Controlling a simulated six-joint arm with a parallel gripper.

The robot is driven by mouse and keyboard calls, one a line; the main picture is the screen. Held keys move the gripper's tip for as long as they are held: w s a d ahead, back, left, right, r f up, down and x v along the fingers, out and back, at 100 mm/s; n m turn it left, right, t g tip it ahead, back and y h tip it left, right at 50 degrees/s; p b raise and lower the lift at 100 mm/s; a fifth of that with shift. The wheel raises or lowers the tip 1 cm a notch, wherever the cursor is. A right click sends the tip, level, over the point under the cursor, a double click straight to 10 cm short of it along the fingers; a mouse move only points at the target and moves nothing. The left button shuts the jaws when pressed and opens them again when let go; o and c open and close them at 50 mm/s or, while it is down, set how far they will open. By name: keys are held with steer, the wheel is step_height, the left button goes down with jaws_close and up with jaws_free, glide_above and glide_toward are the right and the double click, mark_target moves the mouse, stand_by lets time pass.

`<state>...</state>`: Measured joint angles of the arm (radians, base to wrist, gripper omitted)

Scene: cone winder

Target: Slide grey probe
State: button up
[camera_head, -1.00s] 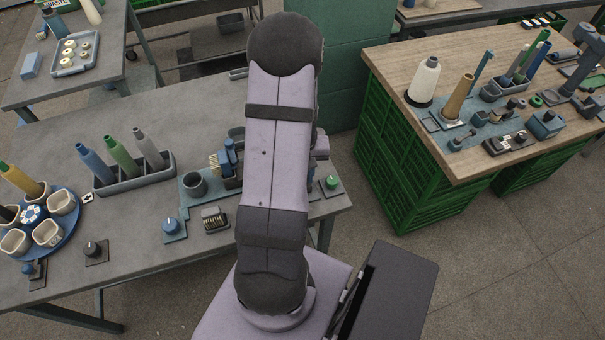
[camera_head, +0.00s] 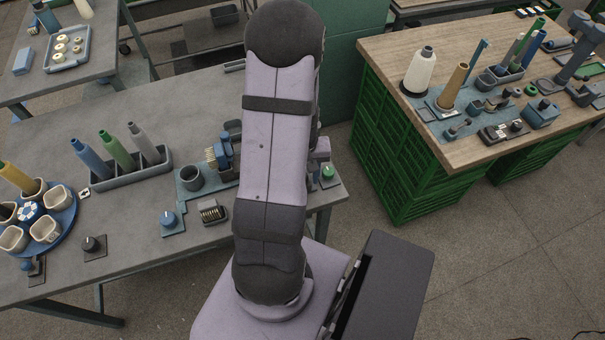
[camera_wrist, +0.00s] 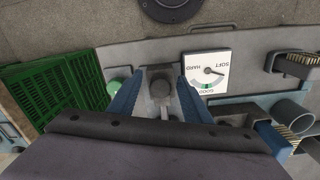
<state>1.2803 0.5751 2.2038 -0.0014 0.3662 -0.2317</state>
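In the wrist view, a grey probe-like part with a rounded dark end (camera_wrist: 160,88) sits on a grey mount. My gripper (camera_wrist: 160,77) has two blue fingers, one on each side of this part. The fingers look spread, with gaps to the part; I cannot see contact. A white dial card (camera_wrist: 208,72) marked SOFT, HARD and GOOD stands just to the right. A green button (camera_wrist: 113,87) is left of the fingers. In the head view my arm hides the gripper and most of the tester; the green button (camera_head: 328,171) shows beside the arm.
On the grey bench (camera_head: 130,225) stand a rack (camera_head: 135,176) of coloured cones, a blue turntable (camera_head: 66,219) with cups, a grey cup (camera_head: 190,178) and brushes. A wooden bench (camera_head: 445,150) with green crates (camera_head: 395,160) is at the right. The floor between the benches is clear.

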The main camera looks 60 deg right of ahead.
steer(key=shift+w+d, duration=0.1)
steer(key=shift+r, duration=0.85)
steer(key=shift+r+b, duration=0.55)
steer(key=shift+r, duration=2.25)
steer(key=shift+a+m, duration=0.25)
steer(key=shift+m, duration=0.15)
steer(key=s+a+f+m+y, duration=0.1)
steer(key=s+a+y, duration=0.1)
steer(key=a, duration=0.4)
steer(key=w+a+r+n+h, duration=0.1)
steer(key=w+a+r+n, duration=0.1)
steer(key=w+a+n, duration=0.45)
steer(key=w+a+r+n, duration=0.2)
steer(key=w+a+n, duration=0.1)
steer(key=a, duration=0.7)
steer(key=w+a+r+n+h, duration=0.15)
steer(key=w+a+n, duration=0.3)
steer(key=a, duration=0.45)
step_height(320, 180, down, 40)
steer(key=b, duration=4)
steer(key=shift+w+r, duration=0.2)
steer(key=shift+r, duration=0.05)
